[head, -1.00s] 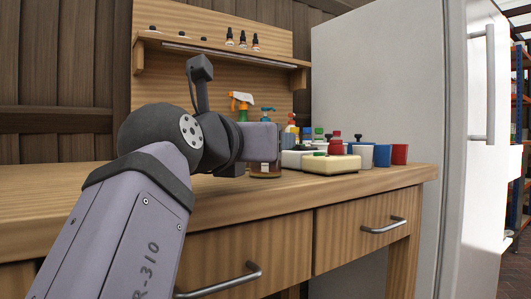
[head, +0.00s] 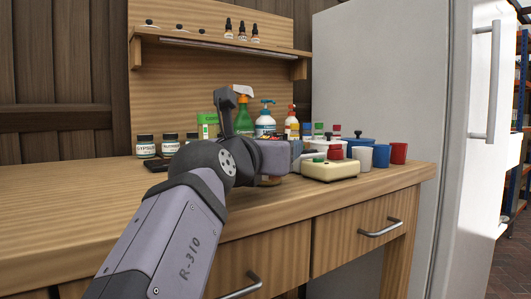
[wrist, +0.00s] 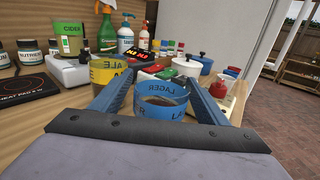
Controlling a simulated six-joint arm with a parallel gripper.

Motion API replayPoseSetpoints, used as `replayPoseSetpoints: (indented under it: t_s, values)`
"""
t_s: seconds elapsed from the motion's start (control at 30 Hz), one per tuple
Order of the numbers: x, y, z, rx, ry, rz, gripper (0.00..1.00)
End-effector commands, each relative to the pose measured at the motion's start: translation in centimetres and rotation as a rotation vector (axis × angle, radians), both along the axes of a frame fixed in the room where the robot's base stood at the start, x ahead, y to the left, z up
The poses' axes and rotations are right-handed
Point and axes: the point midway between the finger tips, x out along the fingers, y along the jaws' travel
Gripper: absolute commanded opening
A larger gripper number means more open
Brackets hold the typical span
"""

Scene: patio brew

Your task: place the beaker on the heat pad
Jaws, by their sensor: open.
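A clear beaker with a blue LAGER band (wrist: 162,100) and dark liquid stands between the fingers of my gripper (wrist: 161,78) in the wrist view. The jaws are open around it; I cannot tell if either finger touches it. A second beaker with a yellow ALE band (wrist: 108,72) stands just left, by the left finger. The black heat pad (wrist: 24,90) lies at the far left of the wrist view. In the head view part of the heat pad (head: 157,165) shows behind my arm. My gripper (head: 305,153) there is over the right part of the bench and hides the LAGER beaker.
A cream device with a red knob (head: 331,170) stands right of my gripper, with white, blue and red cups (head: 381,155) beyond. A green spray bottle (head: 243,114) and a pump bottle (head: 265,122) stand behind. The left bench top (head: 60,195) is clear.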

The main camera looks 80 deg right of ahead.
Motion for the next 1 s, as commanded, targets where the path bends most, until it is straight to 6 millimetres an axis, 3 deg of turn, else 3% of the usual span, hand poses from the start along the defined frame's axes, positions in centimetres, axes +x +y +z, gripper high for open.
replayPoseSetpoints:
  t_s: [0.27, 0.47, 0.57, 1.0]
  values:
    - [-0.01, -0.18, -0.14, 0.001, 0.001, 0.0, 0.69]
    - [-0.01, -0.17, -0.12, 0.001, 0.0, 0.0, 0.23]
    - [-0.01, -0.12, 0.0, -0.002, 0.0, 0.001, 0.14]
    - [-0.02, -0.1, 0.36, -0.002, 0.0, 0.0, 0.14]
